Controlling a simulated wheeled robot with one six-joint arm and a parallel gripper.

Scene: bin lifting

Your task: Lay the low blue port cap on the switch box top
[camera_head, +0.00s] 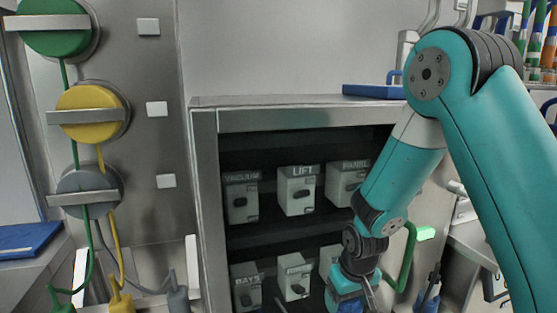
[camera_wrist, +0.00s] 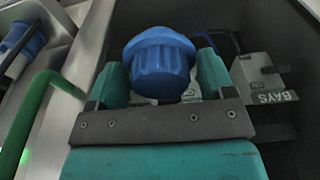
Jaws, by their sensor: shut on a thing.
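The blue port cap (camera_wrist: 160,62), round with a ribbed body and a wider flange, sits between the two teal fingers of my gripper (camera_wrist: 163,84), which is shut on it. In the head view, my gripper (camera_head: 349,297) hangs at the bottom edge, in front of the lower right of the switch box; a bit of blue shows there, partly cut off. The switch box (camera_head: 205,180) is a grey open-fronted cabinet with two rows of labelled switches. Its flat top (camera_head: 270,100) is above my gripper.
A blue flat tray (camera_head: 373,91) lies at the top's right end. A green handle (camera_head: 407,255) stands right of my gripper and also shows in the wrist view (camera_wrist: 40,110). Round green, yellow and grey plugs with cables line the left panel. The top's left and middle look clear.

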